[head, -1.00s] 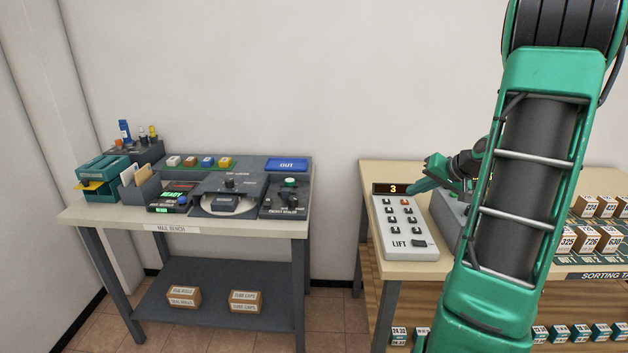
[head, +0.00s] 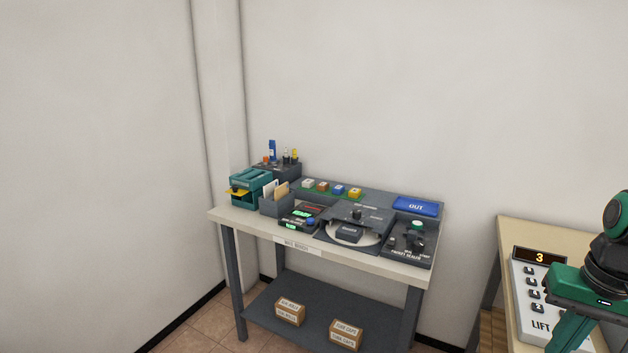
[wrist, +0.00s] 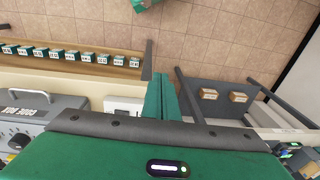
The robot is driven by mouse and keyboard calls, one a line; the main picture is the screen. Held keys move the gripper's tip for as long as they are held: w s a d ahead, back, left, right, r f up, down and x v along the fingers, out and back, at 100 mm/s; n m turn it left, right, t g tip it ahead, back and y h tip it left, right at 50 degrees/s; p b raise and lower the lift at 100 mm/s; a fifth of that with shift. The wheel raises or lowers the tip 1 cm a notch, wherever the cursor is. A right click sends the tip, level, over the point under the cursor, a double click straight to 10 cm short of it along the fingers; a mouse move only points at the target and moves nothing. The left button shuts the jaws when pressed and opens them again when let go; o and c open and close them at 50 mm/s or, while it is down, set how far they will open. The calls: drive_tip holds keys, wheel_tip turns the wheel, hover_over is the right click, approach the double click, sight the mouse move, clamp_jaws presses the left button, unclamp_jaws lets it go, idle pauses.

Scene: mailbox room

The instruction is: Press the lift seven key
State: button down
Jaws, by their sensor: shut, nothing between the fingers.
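The lift panel (head: 522,318) is a pale keypad on the wooden table at the lower right of the head view. Its display (head: 539,257) reads 3. A left column of dark keys (head: 533,283) shows, too small to read; my arm hides the right column and part of the "LIFT" label. I cannot tell which key is seven. In the wrist view my gripper (wrist: 166,98) has its green fingers together and empty. A white corner, probably of the lift panel (wrist: 122,104), lies just left of the fingers there. Contact with a key is not visible.
The mail bench (head: 380,267) stands left of the lift table (head: 515,228), with a floor gap between them. It carries a teal device (head: 250,186), colored buttons and a blue OUT tray (head: 416,206). A grey machine (wrist: 40,112) is left in the wrist view.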

drive_tip(key=s+a+g, duration=0.1)
drive_tip(key=s+a, duration=0.1)
drive_tip(key=s, duration=0.4)
drive_tip(key=shift+a, duration=0.2)
